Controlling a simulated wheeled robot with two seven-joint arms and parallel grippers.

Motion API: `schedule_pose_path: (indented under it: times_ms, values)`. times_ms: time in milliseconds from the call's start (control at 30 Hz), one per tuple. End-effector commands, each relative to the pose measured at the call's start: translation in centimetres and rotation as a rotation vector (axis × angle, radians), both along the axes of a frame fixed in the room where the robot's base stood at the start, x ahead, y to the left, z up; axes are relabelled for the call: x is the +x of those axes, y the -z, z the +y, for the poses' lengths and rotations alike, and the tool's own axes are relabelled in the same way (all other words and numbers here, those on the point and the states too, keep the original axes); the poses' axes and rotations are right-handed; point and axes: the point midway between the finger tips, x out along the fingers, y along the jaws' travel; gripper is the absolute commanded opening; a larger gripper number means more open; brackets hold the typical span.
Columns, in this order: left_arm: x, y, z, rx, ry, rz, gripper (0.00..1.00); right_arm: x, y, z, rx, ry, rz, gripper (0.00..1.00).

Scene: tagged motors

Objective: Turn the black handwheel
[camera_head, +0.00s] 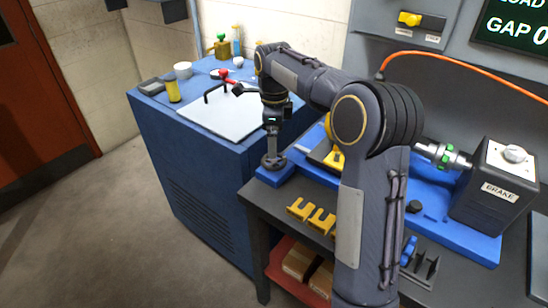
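The black handwheel (272,162) is a small dark disc at the front left end of the blue machine bed. One arm, which I take as my right, rises from the bottom right and bends over to the left. Its gripper (271,148) points straight down at the handwheel, with its tips at or just above the hub. I cannot tell whether it touches the wheel or whether its fingers are open or shut. My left gripper is not in view.
A blue cabinet (190,150) with a white plate and a red-knobbed lever stands left of the bench. Yellow brackets (311,214) lie on the bench front. The grey BRAKE box (494,187) and an orange cable (465,64) are at the right. Floor at left is clear.

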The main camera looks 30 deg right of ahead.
Motion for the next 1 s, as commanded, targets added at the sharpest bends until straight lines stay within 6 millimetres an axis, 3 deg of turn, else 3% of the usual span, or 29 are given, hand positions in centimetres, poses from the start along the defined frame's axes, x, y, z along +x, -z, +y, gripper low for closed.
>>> schedule_pose_path:
  times_ms: [200, 400, 767, 1000]
  values:
    - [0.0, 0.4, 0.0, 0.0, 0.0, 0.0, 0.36, -0.1, 3.8, 0.0, 0.002, -0.002, 0.003, 0.89]
    - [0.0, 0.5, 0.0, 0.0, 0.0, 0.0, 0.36, -0.1, 6.0, 0.1, 0.003, -0.003, 0.001, 0.89]
    - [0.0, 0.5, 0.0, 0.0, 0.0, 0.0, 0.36, -0.1, 6.6, 0.1, 0.003, -0.004, -0.001, 0.89]
    - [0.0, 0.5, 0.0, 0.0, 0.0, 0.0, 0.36, -0.1, 6.6, 0.1, 0.003, -0.004, -0.001, 0.58]
